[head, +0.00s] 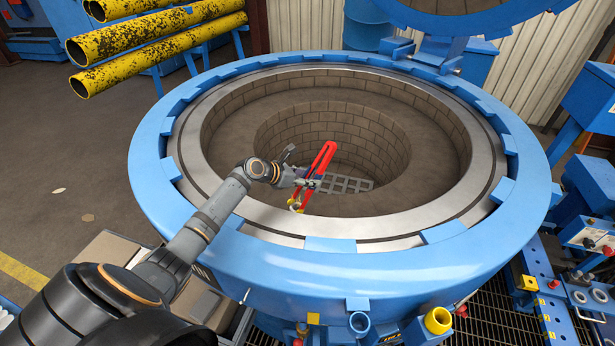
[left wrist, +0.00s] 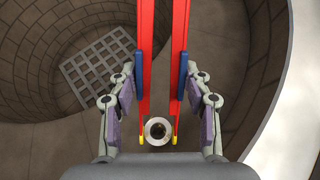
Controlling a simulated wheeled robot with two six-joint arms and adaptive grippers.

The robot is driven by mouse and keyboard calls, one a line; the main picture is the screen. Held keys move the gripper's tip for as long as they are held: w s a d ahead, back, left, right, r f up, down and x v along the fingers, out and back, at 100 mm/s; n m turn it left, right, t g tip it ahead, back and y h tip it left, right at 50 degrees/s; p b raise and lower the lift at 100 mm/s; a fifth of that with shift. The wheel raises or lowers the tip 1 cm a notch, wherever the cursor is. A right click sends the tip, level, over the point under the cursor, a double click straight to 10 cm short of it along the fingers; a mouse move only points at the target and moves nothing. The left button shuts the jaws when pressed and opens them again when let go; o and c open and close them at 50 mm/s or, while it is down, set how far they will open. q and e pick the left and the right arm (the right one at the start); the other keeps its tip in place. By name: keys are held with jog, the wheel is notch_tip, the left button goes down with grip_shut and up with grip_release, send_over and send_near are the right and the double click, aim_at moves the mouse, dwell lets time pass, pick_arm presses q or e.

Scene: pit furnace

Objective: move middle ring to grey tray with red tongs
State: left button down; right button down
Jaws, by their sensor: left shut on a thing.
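My left gripper (head: 294,178) reaches over the round furnace pit and is shut on the red tongs (head: 322,160). In the left wrist view (left wrist: 160,80) its fingers press the blue pads on both tong arms. The tongs' yellow tips stand on either side of a small grey metal ring (left wrist: 158,131) with a dark hole. Whether the tips touch the ring, and whether it rests on something, I cannot tell. I cannot make out other rings or the grey tray for sure. My right gripper is not in view.
The furnace's blue rim (head: 240,265) and pale inner ring surround the brick pit. A grey grate (head: 348,183) lies down in the pit; it also shows in the left wrist view (left wrist: 95,68). Yellow pipes (head: 150,45) lie behind at the left. Blue equipment (head: 585,215) stands at the right.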

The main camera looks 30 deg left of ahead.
pick_arm(q)
notch_tip(320, 180, up, 10)
jog(key=p, duration=0.3)
dwell(0.3)
jog(key=shift+d+f, duration=0.1)
